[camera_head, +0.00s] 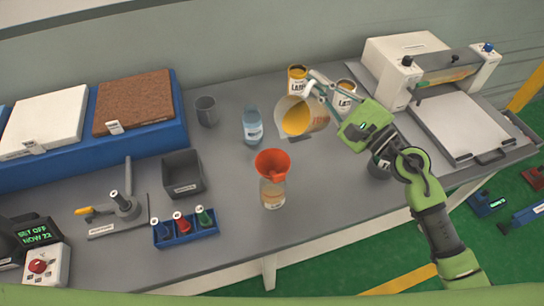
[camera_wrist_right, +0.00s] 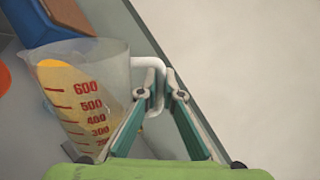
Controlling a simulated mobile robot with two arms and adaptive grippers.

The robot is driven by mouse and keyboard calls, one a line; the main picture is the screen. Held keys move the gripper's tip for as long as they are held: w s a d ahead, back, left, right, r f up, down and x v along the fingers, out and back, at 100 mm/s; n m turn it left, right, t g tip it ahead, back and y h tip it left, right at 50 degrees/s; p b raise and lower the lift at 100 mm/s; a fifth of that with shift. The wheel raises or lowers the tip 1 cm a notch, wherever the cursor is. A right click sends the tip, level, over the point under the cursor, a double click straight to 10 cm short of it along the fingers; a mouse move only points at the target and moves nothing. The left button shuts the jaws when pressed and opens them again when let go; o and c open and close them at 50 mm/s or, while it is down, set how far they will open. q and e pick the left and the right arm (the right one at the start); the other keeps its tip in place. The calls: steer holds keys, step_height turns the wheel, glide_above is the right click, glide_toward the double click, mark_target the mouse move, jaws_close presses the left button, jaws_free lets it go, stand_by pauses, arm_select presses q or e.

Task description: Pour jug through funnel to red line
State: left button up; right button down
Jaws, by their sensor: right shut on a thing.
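The clear jug (camera_head: 298,119) holds orange-yellow liquid and is behind and to the right of the funnel, apart from it. It looks tilted. Its red marks, including 600 and 500, face the right wrist view (camera_wrist_right: 88,108). My right gripper (camera_head: 320,87) is shut on its white handle (camera_wrist_right: 152,66). The red funnel (camera_head: 272,162) sits in the mouth of a clear bottle (camera_head: 272,195) standing on the bench, with some pale amber content low inside. I cannot make out a red line on the bottle. My left gripper is out of view.
A blue-tinted bottle (camera_head: 252,128) and a grey mug (camera_head: 206,111) stand behind the funnel. Two labelled cans (camera_head: 297,78) are behind the jug. A dark box (camera_head: 183,174) and blue rack (camera_head: 186,231) lie left. A white machine (camera_head: 455,105) fills the right end.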

steer(key=shift+w+d+r, duration=0.1)
steer(key=shift+d+r, duration=0.05)
steer(key=shift+n, duration=0.3)
steer(key=shift+s+a+r, duration=0.3)
steer(key=shift+a, duration=0.05)
steer(key=shift+w+d+n, duration=0.1)
steer(key=shift+d+n, duration=0.1)
steer(key=shift+n, duration=0.1)
